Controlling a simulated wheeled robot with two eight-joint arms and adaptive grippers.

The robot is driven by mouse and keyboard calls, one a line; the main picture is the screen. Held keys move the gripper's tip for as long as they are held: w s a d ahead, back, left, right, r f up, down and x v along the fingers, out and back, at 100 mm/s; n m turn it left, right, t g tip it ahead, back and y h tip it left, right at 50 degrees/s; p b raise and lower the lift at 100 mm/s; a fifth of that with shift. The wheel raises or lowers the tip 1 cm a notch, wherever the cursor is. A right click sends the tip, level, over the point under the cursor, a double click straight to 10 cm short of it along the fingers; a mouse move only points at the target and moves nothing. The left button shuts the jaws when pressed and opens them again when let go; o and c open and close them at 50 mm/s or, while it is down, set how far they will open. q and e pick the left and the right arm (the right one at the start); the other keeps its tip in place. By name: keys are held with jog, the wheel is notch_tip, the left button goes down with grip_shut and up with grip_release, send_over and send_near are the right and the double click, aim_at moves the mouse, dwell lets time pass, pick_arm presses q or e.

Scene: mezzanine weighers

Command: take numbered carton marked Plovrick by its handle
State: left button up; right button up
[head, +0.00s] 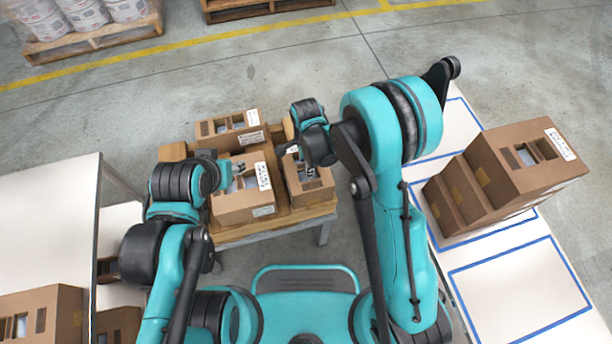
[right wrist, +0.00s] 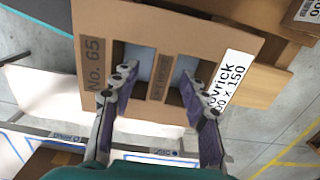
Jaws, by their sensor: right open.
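The Plovrick carton is brown, with a "No. 65" patch and a white label partly reading "ovrick", in the right wrist view (right wrist: 112,30). In the head view the carton (head: 318,190) is at the right of the low wooden table. Its handle (right wrist: 161,78) is a cardboard strip between two window openings. My right gripper (right wrist: 157,80) is open, its fingers on either side of the strip; contact cannot be told. In the head view my right gripper (head: 311,170) partly hides the carton. My left gripper (head: 238,172) is over the neighbouring carton (head: 240,207); its jaw state is unclear.
Another carton (head: 228,128) stands at the back of the wooden table (head: 275,229). More cartons (head: 520,160) stand on the white, blue-marked surface (head: 520,290) at right. A white table (head: 45,220) is at left, with cartons (head: 40,310) near it.

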jog(key=shift+f, duration=0.75)
jog(key=shift+r, duration=0.1)
grip_shut()
jog(key=shift+r, duration=0.15)
